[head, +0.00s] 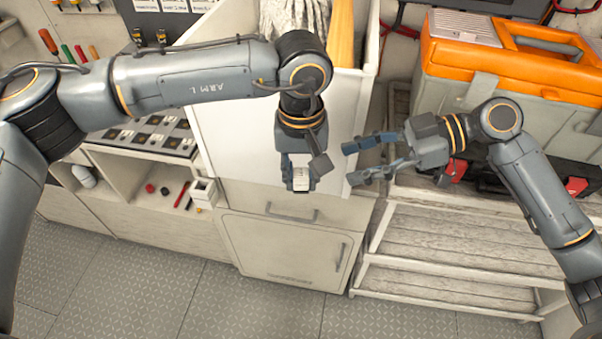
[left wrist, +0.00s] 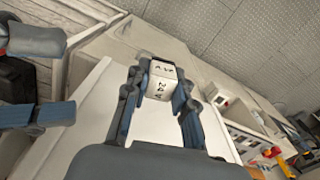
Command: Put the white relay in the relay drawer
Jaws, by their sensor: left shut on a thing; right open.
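The white relay (head: 301,180) is a small white block held between the fingertips of my left gripper (head: 301,172). In the left wrist view the relay (left wrist: 158,84) shows black lettering that includes "24", with a finger on each side. It hangs in front of a white panel, above a pale drawer front (head: 250,201) with a bar handle. That drawer looks shut; I cannot tell whether it is the relay drawer. My right gripper (head: 358,162) is open and empty, to the right of the left gripper.
A small white box (head: 203,192) stands at the edge of a low shelf at left. A cabinet door (head: 285,250) is below the drawer. At right, an orange and grey toolbox (head: 500,60) stands above slatted wooden shelves (head: 450,235). The patterned floor (head: 130,275) in front is clear.

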